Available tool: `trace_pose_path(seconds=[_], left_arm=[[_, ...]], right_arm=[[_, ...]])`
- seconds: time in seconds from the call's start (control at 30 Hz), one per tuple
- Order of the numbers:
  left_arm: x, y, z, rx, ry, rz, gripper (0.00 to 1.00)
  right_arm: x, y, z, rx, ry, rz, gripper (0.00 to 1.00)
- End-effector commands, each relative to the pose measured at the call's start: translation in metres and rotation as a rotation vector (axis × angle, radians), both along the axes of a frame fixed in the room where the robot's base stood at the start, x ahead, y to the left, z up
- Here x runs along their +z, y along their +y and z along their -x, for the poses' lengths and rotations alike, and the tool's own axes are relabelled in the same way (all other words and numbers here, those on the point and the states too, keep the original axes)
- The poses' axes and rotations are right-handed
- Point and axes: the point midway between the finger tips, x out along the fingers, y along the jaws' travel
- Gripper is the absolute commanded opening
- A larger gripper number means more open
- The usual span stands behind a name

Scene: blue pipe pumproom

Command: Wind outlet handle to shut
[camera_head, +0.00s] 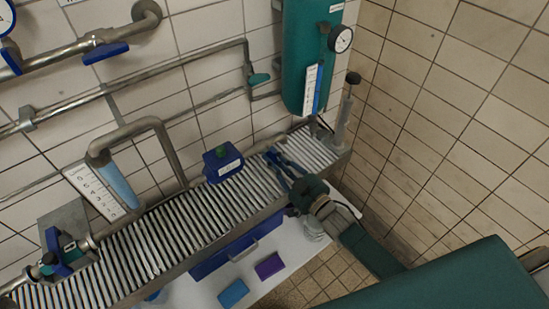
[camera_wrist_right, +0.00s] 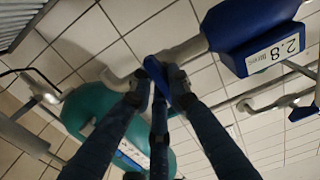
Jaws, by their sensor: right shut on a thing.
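My right gripper (camera_head: 281,163) reaches over the ribbed grey rack, below the teal tank. In the right wrist view its dark blue fingers (camera_wrist_right: 160,90) are closed around a blue handle (camera_wrist_right: 155,70), taken to be the outlet handle. The handle sits at a pale pipe beside the blue box labelled 2.8 litres (camera_wrist_right: 252,38). The fingers hide part of the handle, so its exact angle is hard to tell. In the head view the gripper covers the handle. The same blue box (camera_head: 222,163) stands left of the gripper. My left gripper does not show.
The teal tank (camera_head: 309,60) with a round gauge (camera_head: 340,39) hangs above the gripper. Pipes and a blue-handled valve (camera_head: 62,252) are at left. Below the rack (camera_head: 170,242), a white surface (camera_head: 203,293) carries blue (camera_head: 232,293) and purple (camera_head: 269,266) blocks. A tiled wall closes the right.

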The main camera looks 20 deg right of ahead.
Motion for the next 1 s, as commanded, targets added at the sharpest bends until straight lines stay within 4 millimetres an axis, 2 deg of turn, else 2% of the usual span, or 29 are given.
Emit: trace_pose_path(seconds=[0.1, 0.13, 0.2, 0.57, 0.67, 1.0], left_arm=[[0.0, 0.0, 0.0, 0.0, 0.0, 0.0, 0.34], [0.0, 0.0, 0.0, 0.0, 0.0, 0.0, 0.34], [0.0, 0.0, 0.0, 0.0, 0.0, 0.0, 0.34], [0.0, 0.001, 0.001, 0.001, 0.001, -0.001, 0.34], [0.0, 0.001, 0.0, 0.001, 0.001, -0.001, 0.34], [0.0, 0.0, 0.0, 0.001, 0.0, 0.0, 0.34]], right_arm=[[-0.001, 0.0, 0.001, 0.0, 0.004, -0.004, 0.0], [-0.001, 0.0, 0.001, 0.0, 0.004, -0.004, 0.22], [-0.001, 0.0, 0.001, 0.0, 0.003, -0.003, 0.35], [-0.001, -0.001, 0.005, 0.0, 0.002, 0.0, 0.35], [-0.002, -0.006, 0.016, 0.0, 0.004, 0.0, 0.35], [-0.002, -0.03, 0.083, 0.0, 0.004, -0.001, 0.35]])
